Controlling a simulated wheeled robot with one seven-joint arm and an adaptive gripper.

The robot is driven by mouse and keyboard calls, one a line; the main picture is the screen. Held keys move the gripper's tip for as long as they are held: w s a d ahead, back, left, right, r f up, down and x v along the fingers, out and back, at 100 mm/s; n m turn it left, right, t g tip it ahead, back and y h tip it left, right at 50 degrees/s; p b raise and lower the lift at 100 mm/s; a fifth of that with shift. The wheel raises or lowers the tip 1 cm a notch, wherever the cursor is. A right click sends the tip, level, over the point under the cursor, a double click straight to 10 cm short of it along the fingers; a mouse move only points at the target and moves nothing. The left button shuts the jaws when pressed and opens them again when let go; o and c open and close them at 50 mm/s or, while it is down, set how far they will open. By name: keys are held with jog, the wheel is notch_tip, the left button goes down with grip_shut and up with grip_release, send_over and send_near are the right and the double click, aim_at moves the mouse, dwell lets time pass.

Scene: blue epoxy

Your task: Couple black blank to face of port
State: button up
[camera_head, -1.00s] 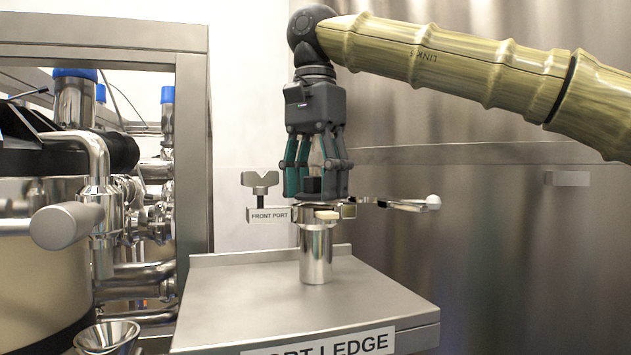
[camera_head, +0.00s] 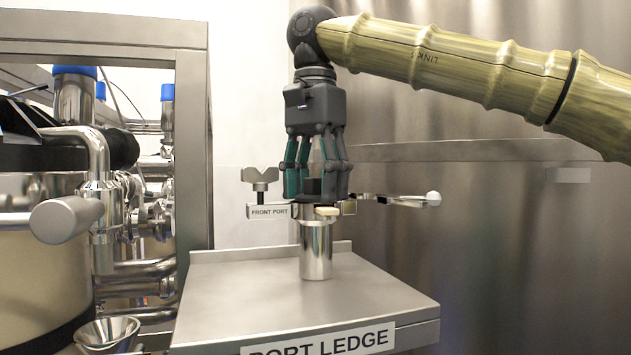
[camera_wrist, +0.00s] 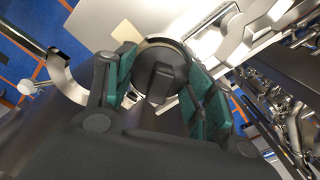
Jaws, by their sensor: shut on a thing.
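The port (camera_head: 316,252) is a short upright metal tube on the ledge. An open hinged clamp spreads around its top, with a wing nut (camera_head: 260,178) to the left and an arm (camera_head: 395,199) reaching right. My gripper (camera_head: 316,190) points straight down over the port, shut on the black blank (camera_head: 313,186). The blank sits at the port's mouth; whether it fully touches the face is hidden by the fingers and clamp. In the wrist view the blank's block-shaped grip (camera_wrist: 161,80) shows between the green finger pads, with a curved rim beyond it.
The port ledge (camera_head: 230,305) is otherwise bare, with a low back lip. A FRONT PORT tag (camera_head: 269,212) hangs left of the port. Pipes and a vessel (camera_head: 40,240) stand at the left, with a metal funnel (camera_head: 107,333) low in front. A steel wall is behind.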

jog(key=shift+f, duration=0.2)
jog(key=shift+r, duration=0.15)
jog(key=shift+r, duration=0.4)
dwell(0.6)
jog(key=shift+f, duration=0.55)
dwell(0.8)
jog(key=shift+r, duration=0.15)
jog(key=shift+r, duration=0.35)
